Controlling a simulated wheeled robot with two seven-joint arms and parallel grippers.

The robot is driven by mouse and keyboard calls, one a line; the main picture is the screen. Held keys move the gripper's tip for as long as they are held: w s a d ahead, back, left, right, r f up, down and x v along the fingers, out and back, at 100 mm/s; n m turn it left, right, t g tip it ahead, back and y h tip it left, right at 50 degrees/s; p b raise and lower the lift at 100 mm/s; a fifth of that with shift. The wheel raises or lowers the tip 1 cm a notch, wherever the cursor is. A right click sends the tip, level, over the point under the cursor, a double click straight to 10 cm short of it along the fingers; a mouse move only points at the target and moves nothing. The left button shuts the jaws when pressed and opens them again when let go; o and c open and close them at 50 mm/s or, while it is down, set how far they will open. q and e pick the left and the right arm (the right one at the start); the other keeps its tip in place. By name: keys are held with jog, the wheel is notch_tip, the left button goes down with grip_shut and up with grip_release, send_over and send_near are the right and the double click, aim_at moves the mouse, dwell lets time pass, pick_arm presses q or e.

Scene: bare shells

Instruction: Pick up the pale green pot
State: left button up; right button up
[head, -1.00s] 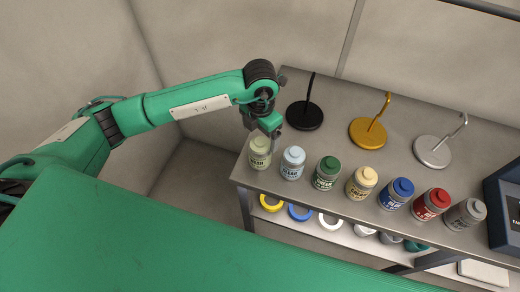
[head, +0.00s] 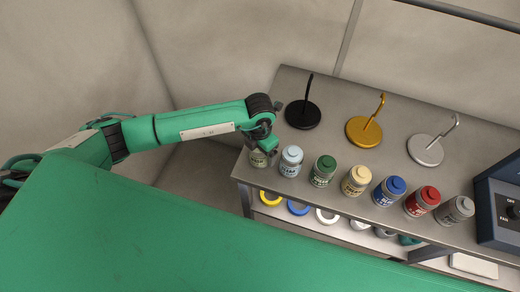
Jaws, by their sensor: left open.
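The pale green pot (head: 258,159) stands at the left end of a row of pots on the metal table. Its upper part is hidden behind my left gripper (head: 266,146), which is open and right over or beside the pot's top. I cannot tell whether the fingers stand around the pot or touch it. My right gripper is not in view.
A light blue pot (head: 291,161) stands close to the right, then a dark green pot (head: 322,171) and several others. Black (head: 302,115), gold (head: 364,131) and silver (head: 425,150) hook stands are behind. A dark box (head: 498,205) is at the right. Rings lie on the lower shelf.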

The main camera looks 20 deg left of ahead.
pick_arm(q)
jog(key=c, duration=1.3)
jog(key=shift+r, duration=0.1)
